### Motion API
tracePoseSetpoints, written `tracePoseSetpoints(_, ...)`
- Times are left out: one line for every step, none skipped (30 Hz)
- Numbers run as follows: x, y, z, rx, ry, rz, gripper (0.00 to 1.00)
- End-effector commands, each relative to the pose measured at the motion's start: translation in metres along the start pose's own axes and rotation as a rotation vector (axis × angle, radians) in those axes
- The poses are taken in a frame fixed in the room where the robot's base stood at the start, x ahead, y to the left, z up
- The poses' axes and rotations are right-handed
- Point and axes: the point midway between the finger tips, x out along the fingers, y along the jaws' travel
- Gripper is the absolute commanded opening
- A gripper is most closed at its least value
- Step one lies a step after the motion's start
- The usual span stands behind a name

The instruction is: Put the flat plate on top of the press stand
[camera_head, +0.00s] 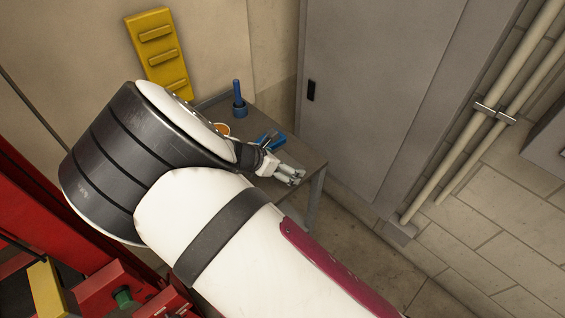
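My gripper (289,175) is over the right part of a small grey table (306,161). It is small in the picture, and I cannot tell whether its fingers are open or shut. I see nothing clearly held in it. I cannot make out the flat plate; my arm hides much of the table. A red metal frame (105,285) at the lower left may be the press stand, but I cannot be sure. My gripper is well apart from it, to the upper right.
On the table are an upright blue tool (239,100), another blue item (272,138) and an orange round thing (222,129). A yellow ribbed panel (158,50) is behind. A grey cabinet (360,80) and pipes (480,115) are at the right. Floor shows at the lower right.

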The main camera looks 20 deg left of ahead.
Motion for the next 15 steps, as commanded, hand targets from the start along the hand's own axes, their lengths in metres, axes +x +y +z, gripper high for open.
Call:
tracePoseSetpoints(-0.002, 0.000, 0.002, 0.000, 0.000, 0.000, 1.00)
tracePoseSetpoints(-0.003, 0.000, 0.003, 0.000, 0.000, 0.001, 1.00)
tracePoseSetpoints(-0.007, 0.001, 0.002, 0.000, 0.001, 0.002, 1.00)
tracePoseSetpoints(-0.010, 0.001, 0.002, 0.001, 0.001, 0.002, 1.00)
tracePoseSetpoints(-0.014, 0.001, 0.002, 0.001, 0.001, 0.002, 1.00)
tracePoseSetpoints(-0.020, 0.001, 0.002, 0.001, 0.002, 0.003, 1.00)
tracePoseSetpoints(-0.026, 0.001, 0.002, 0.001, 0.002, 0.004, 1.00)
tracePoseSetpoints(-0.032, 0.001, 0.002, 0.001, 0.001, 0.004, 1.00)
tracePoseSetpoints(-0.040, 0.002, 0.002, 0.001, 0.002, 0.005, 1.00)
tracePoseSetpoints(-0.046, 0.002, 0.002, 0.001, 0.002, 0.005, 1.00)
tracePoseSetpoints(-0.052, 0.001, 0.002, 0.001, 0.002, 0.004, 1.00)
tracePoseSetpoints(-0.061, 0.001, 0.002, 0.001, 0.002, 0.005, 1.00)
tracePoseSetpoints(-0.067, 0.001, 0.002, 0.000, 0.001, 0.004, 1.00)
tracePoseSetpoints(-0.074, 0.001, 0.002, 0.001, 0.002, 0.005, 1.00)
tracePoseSetpoints(-0.081, 0.001, 0.002, 0.001, 0.002, 0.003, 1.00)
